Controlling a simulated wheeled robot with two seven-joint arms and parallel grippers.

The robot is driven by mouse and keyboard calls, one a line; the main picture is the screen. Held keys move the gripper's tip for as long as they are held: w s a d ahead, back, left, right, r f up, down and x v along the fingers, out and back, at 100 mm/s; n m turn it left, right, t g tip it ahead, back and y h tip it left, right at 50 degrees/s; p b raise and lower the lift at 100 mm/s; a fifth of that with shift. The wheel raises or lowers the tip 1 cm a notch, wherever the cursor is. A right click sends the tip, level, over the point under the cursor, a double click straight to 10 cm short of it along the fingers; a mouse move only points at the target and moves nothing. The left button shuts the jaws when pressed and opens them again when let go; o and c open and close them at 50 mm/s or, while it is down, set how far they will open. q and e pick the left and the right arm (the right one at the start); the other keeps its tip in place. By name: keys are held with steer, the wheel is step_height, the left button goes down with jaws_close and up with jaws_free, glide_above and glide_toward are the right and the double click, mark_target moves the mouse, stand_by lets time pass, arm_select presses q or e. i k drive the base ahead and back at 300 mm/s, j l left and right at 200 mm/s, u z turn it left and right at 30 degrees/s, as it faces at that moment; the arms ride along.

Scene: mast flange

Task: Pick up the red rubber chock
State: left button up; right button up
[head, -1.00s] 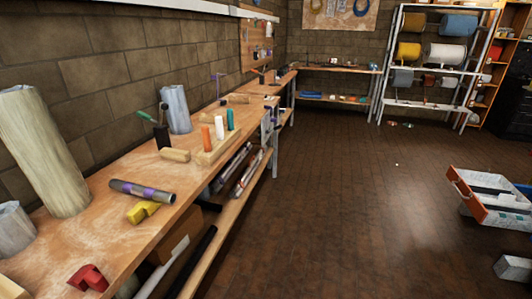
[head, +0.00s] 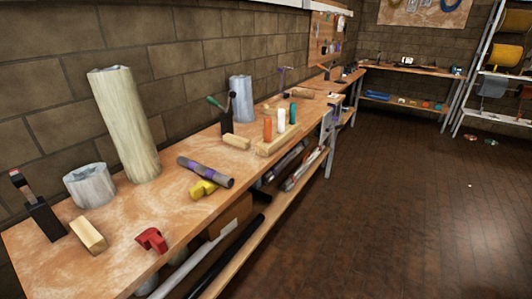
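The red rubber chock (head: 152,240) lies on the wooden workbench (head: 185,222), close to its front edge at the lower left of the head view. It is a small, bright red, angular piece. A yellow piece (head: 203,189) and a grey tube with purple bands (head: 205,172) lie farther along the bench. Neither of my grippers shows in the head view.
A wood block (head: 88,234) and a dark upright tool (head: 39,208) stand left of the chock. A short grey cylinder (head: 89,185) and a tall pale column (head: 126,125) stand behind it. A lower shelf (head: 245,245) holds long bars.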

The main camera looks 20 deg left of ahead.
mark_target(151, 238)
steer(key=k+u, duration=0.15)
steer(key=u, duration=1.3)
